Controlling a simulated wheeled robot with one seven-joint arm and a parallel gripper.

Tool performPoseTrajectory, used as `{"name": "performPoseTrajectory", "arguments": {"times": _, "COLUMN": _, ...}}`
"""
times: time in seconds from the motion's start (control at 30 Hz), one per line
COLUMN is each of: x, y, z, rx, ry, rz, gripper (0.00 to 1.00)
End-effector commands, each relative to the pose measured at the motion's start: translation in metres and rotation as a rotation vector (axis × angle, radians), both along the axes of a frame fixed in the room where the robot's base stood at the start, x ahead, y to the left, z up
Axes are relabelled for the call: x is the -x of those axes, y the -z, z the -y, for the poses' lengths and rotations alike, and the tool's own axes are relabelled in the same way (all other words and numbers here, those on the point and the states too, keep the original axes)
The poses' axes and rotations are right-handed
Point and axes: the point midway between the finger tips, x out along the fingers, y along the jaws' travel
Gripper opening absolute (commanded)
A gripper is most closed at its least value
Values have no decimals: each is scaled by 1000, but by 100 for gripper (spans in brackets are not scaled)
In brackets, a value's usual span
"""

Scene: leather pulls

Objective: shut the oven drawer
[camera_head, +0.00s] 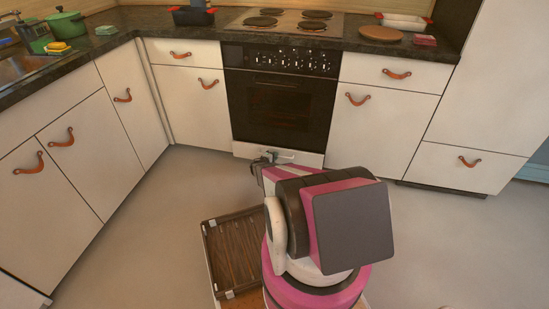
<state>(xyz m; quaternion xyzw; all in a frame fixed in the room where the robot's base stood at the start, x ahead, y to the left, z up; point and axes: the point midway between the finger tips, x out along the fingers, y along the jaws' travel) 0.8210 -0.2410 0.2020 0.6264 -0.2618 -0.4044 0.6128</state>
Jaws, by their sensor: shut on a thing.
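The oven (281,105) stands in the middle of the back row, with a black glass door and a row of knobs. The oven drawer (244,150) is the low white front under the oven door. My gripper (270,157) is at this front, near its middle. It is shut on the oven drawer, though the exact grip and the fingertips are hard to make out. My pink and black arm hides part of the area below. I cannot tell how far the drawer stands out.
White cupboards with leather pulls flank the oven, with a left cupboard run (75,175) and a right low drawer (470,166). A dark counter carries a green pot (66,24), a dark blue dish (193,15) and a round wooden board (382,34). The grey floor (190,185) before the oven is clear.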

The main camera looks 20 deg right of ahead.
Motion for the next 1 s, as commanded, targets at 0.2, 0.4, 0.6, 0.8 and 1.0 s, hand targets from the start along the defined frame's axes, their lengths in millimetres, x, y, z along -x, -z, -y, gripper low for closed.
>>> {"name": "performPoseTrajectory", "arguments": {"times": 0.2, "x": -32, "y": 1, "z": 20, "rx": -1, "ry": 1, "rz": 3, "gripper": 0}}
{"name": "performPoseTrajectory", "arguments": {"times": 0.4, "x": -35, "y": 0, "z": 23, "rx": 0, "ry": -1, "rz": 1, "gripper": 0}}
{"name": "performPoseTrajectory", "arguments": {"times": 0.6, "x": -36, "y": 0, "z": 23, "rx": 1, "ry": -2, "rz": 2, "gripper": 23}}
{"name": "performPoseTrajectory", "arguments": {"times": 0.8, "x": -35, "y": 0, "z": 23, "rx": 1, "ry": -1, "rz": 2, "gripper": 23}}
{"name": "performPoseTrajectory", "arguments": {"times": 1.0, "x": -24, "y": -5, "z": 8, "rx": 1, "ry": -1, "rz": 1, "gripper": 23}}
